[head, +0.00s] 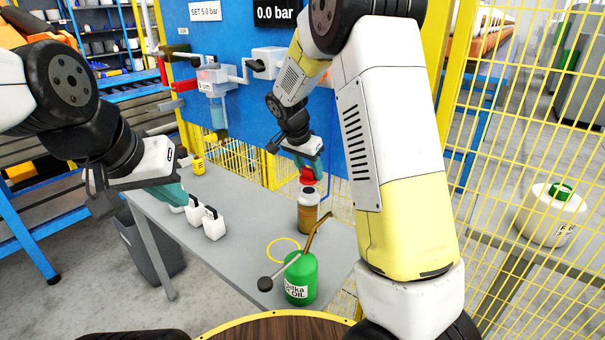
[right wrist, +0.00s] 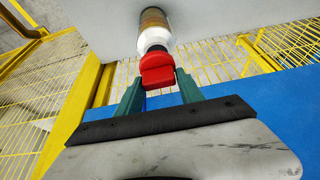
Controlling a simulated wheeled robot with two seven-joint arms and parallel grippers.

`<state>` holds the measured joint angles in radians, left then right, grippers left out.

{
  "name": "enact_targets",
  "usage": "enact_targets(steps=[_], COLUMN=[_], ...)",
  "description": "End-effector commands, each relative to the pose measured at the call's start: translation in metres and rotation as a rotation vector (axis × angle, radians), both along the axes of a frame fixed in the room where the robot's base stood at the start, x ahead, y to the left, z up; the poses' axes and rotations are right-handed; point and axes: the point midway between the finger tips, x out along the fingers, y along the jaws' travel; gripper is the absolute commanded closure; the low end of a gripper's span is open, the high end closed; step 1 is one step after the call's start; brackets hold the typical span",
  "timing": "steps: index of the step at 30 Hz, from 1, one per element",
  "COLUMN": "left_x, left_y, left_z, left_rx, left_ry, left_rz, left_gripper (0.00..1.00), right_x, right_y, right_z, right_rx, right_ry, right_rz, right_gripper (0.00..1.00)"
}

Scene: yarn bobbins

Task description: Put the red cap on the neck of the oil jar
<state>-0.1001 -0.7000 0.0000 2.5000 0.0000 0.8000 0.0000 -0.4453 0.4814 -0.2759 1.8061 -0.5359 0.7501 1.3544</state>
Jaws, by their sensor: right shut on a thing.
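The red cap (head: 307,175) is between the teal fingers of my right gripper (head: 312,168), which is shut on it. The oil jar (head: 308,217), with amber contents and a pale upper part, stands upright on the grey table, directly below the cap. I cannot tell whether cap and neck touch. My left gripper (head: 172,196) is over the table's left side by the white bottles; its finger opening is unclear.
A green oil can (head: 301,279) with a long brown spout stands in front of the jar, beside a yellow ring (head: 283,250). A blue panel (head: 240,110) and yellow mesh fence rise behind.

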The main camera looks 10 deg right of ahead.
Motion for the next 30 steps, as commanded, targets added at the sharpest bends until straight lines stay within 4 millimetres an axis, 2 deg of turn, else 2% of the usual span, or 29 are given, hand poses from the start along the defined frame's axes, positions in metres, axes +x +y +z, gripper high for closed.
enact_targets(steps=[2,6,9,19,20,21,23,30], left_x=[0.000,0.000,0.000,0.000,0.000,0.000,0.000,0.000], left_y=[0.000,0.000,0.000,0.000,0.000,0.000,0.000,0.000], left_z=[0.000,0.000,0.000,0.000,0.000,0.000,0.000,0.000], left_rx=[0.000,0.000,0.000,0.000,0.000,0.000,0.000,0.000], left_ry=[0.000,0.000,0.000,0.000,0.000,0.000,0.000,0.000], left_rz=[0.000,0.000,0.000,0.000,0.000,0.000,0.000,0.000], left_gripper=[1.00,1.00,1.00,1.00,1.00,1.00,1.00,1.00], right_x=[0.007,0.004,0.005,0.005,0.005,0.005,0.005,0.005], right_y=[-0.005,-0.003,-0.003,-0.003,-0.003,-0.003,-0.003,-0.003], right_z=[-0.002,-0.027,-0.036,-0.038,-0.038,-0.038,-0.038,-0.038], right_rx=[0.000,-0.002,-0.001,-0.001,0.000,0.000,0.000,0.000], right_ry=[0.000,0.005,0.001,0.001,0.000,0.000,0.000,0.000], right_rz=[-0.002,0.000,0.001,0.000,0.000,-0.001,-0.001,-0.001], right_gripper=[1.00,1.00,1.00,1.00,0.52,0.44,0.34,0.34])
